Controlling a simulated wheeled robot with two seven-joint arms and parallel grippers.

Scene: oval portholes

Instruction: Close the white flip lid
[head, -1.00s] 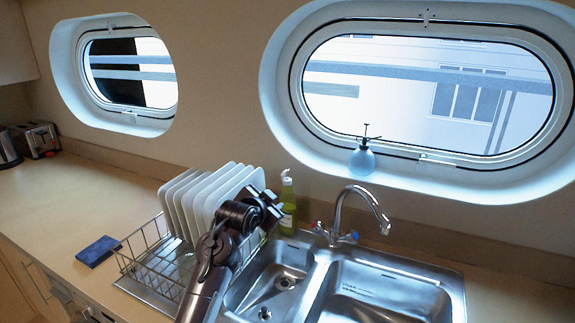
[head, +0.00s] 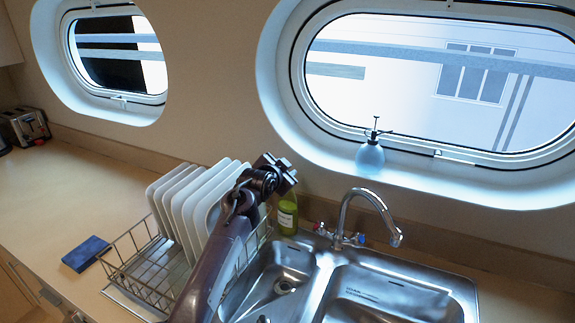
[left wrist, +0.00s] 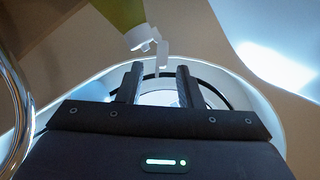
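The green bottle (head: 288,214) stands behind the sink, at the right end of the dish rack; its top is hidden behind my left gripper (head: 284,174) in the head view. In the left wrist view the green bottle (left wrist: 119,10) appears upside down at the top. Its white cap (left wrist: 139,37) has a white flip lid (left wrist: 161,54) standing out from it, raised. My left gripper (left wrist: 160,70) is open, with nothing between its two dark fingers. The lid is just beyond the fingertips, roughly in line with the gap; contact is not clear. My right gripper is out of view.
The dish rack (head: 128,258) with several white plates (head: 186,200) is left of my arm. The curved tap (head: 364,194) and steel sink (head: 395,290) are to the right. A blue spray bottle (head: 370,156) stands on the porthole sill. A blue sponge (head: 86,254) lies on the counter.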

